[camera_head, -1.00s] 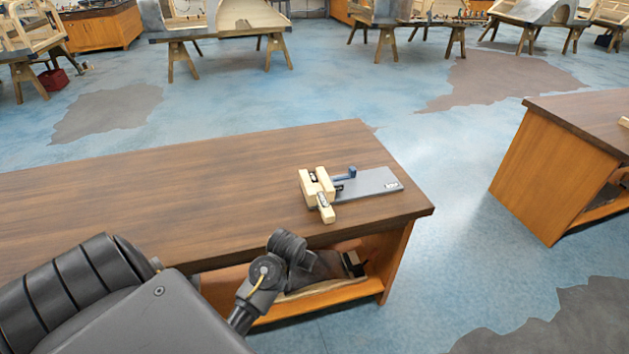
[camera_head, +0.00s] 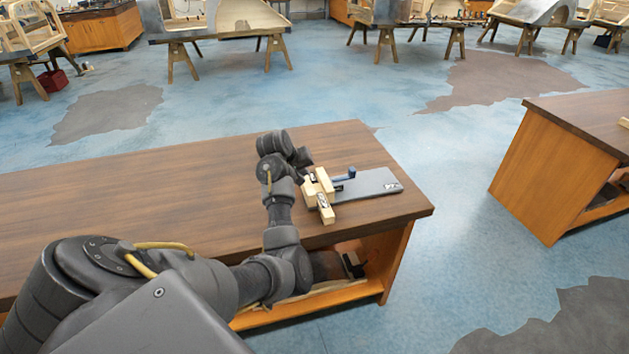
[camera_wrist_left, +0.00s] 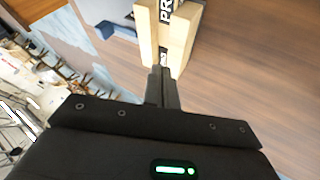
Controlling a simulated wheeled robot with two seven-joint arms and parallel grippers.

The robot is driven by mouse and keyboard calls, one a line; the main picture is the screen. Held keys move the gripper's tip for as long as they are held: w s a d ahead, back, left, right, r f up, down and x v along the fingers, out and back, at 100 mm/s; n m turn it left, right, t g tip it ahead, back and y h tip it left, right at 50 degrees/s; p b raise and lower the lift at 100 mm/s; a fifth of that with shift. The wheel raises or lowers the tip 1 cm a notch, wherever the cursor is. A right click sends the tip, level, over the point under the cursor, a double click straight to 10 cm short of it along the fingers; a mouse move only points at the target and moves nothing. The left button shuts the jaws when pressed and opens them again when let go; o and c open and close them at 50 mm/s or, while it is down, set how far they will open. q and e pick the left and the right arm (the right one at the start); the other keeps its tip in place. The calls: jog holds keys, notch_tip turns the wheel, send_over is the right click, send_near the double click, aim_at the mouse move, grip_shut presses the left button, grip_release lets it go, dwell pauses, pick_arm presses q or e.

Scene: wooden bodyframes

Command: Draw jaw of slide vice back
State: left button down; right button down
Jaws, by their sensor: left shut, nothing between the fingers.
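The slide vice lies near the right end of the brown bench. Its pale wooden jaw blocks (camera_head: 325,184) are at the left of its grey base plate (camera_head: 372,183), with a blue part (camera_head: 343,175) behind them. In the left wrist view, the wooden blocks (camera_wrist_left: 181,38) stand just beyond the fingertips, with a black-and-white label between them. My left gripper (camera_wrist_left: 162,70) is shut and empty. Its tips are close to the blocks' near end; I cannot tell whether they touch. My right gripper is not in view.
The brown bench top (camera_head: 120,190) is clear to the left. Its right edge is just past the vice. A dark object (camera_head: 352,265) rests on the shelf below. Another bench (camera_head: 570,150) stands at the right, across a strip of blue floor.

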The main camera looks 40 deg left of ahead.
pick_arm(q)
jog(key=p+x, duration=0.1)
jog(key=x, duration=0.7)
jog(key=shift+w+f, duration=0.15)
jog(key=shift+w, duration=0.05)
jog(key=shift+w+f, duration=0.45)
jog(key=shift+f, duration=0.1)
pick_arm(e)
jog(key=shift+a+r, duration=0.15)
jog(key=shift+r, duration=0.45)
